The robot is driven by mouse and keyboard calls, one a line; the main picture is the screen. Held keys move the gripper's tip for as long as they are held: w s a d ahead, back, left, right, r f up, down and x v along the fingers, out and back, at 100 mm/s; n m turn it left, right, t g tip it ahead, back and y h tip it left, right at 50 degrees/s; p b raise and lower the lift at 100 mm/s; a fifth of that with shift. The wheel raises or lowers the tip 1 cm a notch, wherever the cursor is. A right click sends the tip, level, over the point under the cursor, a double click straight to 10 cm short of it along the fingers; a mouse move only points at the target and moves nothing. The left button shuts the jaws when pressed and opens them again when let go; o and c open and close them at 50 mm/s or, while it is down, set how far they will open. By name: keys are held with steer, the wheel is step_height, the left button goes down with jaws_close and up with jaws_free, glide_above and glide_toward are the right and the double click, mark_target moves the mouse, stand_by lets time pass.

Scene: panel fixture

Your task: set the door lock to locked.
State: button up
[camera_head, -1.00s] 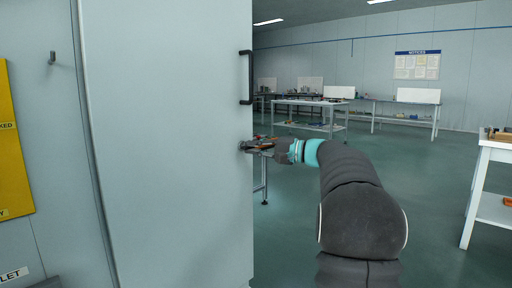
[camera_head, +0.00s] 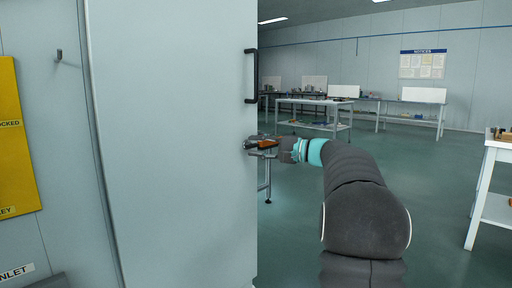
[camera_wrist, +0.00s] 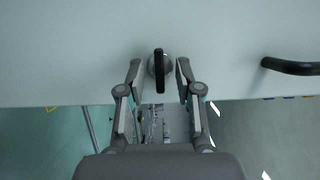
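The door (camera_head: 175,150) is a pale grey panel filling the left half of the head view; its surface also spans the top of the wrist view (camera_wrist: 60,60). The lock's black turn piece (camera_wrist: 159,62) sits on a round silver base near the door's edge, its bar pointing up and down in the wrist view. My gripper (camera_wrist: 159,70) is open, with one finger on each side of the turn piece and visible gaps between. In the head view my gripper (camera_head: 262,145) is at the door's edge, below the handle, and the lock is hard to make out.
A black door handle (camera_head: 250,76) is above my gripper; it also shows at the right in the wrist view (camera_wrist: 292,67). A yellow board (camera_head: 12,140) and a hook (camera_head: 60,55) are on the left wall. Workbenches (camera_head: 312,103) stand behind, with open floor between.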

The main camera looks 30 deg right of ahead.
steer(key=v, duration=1.1)
steer(key=shift+s+d, duration=0.25)
steer(key=shift+d, duration=0.05)
step_height(320, 180, down, 12)
steer(key=d+m+g+h, duration=0.2)
steer(key=m+h, duration=0.1)
steer(key=h, duration=0.1)
steer(key=s+a+f+g+h, duration=0.2)
steer(key=s+a+f+g, duration=0.2)
steer(key=s+a+f, duration=0.3)
steer(key=s+a+f+n+g+h, duration=0.1)
steer(key=s+a+f+n+h, duration=0.2)
steer(key=s+a+n, duration=0.3)
steer(key=s+a+f+n+h, duration=0.3)
steer(key=s+a+n, duration=0.3)
steer(key=s+a, duration=1)
steer(key=shift+a+n+g, duration=0.4)
steer(key=shift+a, duration=0.2)
